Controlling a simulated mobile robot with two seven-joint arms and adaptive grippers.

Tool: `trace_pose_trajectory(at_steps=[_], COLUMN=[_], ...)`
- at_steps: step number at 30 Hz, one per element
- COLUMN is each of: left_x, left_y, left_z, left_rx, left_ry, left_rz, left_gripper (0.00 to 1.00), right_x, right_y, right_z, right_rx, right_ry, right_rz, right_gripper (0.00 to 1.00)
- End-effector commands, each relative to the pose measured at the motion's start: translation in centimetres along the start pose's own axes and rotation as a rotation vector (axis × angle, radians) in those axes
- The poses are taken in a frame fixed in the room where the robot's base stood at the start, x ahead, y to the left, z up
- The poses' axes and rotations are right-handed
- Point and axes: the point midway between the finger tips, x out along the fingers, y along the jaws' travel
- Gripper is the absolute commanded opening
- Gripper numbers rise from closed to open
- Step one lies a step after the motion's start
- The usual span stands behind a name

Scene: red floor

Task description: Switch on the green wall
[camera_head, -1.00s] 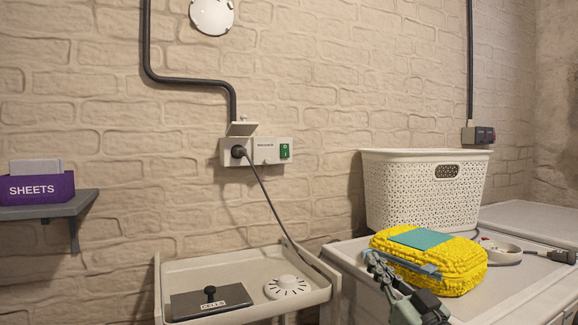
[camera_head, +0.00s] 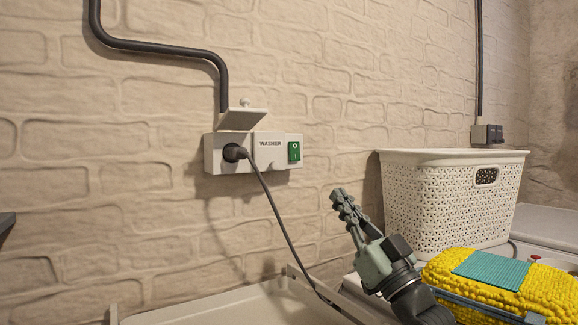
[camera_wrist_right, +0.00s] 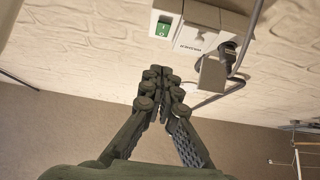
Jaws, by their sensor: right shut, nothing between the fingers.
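The green wall switch (camera_head: 294,151) is a small rocker marked O and I at the right end of a white socket box (camera_head: 262,168) labelled WASHER. A black plug sits in the box's left socket under a raised flap. My right gripper (camera_head: 337,194) is shut and empty, below and to the right of the switch, apart from it, fingers pointing up. In the right wrist view the switch (camera_wrist_right: 163,26) shows near the top, beyond the gripper's closed fingertips (camera_wrist_right: 160,72). My left gripper is not in view.
A black cable (camera_head: 268,205) hangs from the plug down past a pale tray (camera_head: 215,303). The wall around the switch is clear.

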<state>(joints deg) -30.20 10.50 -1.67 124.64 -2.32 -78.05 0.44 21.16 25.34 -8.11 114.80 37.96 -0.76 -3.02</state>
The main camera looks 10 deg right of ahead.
Motion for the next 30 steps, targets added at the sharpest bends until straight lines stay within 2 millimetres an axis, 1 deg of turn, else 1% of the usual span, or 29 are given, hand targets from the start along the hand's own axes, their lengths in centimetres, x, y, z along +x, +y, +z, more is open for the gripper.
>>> trace_pose_trajectory(at_steps=[7,13,17,20,21,24,30], left_x=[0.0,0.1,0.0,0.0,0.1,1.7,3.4], left_y=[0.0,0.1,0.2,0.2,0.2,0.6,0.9], left_z=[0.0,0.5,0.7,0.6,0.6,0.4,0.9], left_rx=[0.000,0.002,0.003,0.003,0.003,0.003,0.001], left_ry=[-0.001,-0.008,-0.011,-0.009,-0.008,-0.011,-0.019], left_rz=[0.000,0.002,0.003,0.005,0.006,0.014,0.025], left_gripper=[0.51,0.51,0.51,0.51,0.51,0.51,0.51], right_x=[0.0,0.0,0.5,1.6,2.2,4.3,8.7], right_y=[0.0,0.0,0.0,0.0,0.0,0.0,0.0], right_z=[0.0,0.0,-0.1,-0.1,-0.2,-0.2,-0.2], right_rx=[0.000,0.000,0.000,0.001,0.001,0.002,0.001], right_ry=[-0.001,-0.001,0.001,0.002,0.003,0.002,0.002], right_rz=[0.000,0.000,0.000,0.001,0.001,0.001,0.000], right_gripper=[0.00,0.00,0.00,0.00,0.00,0.00,0.00])
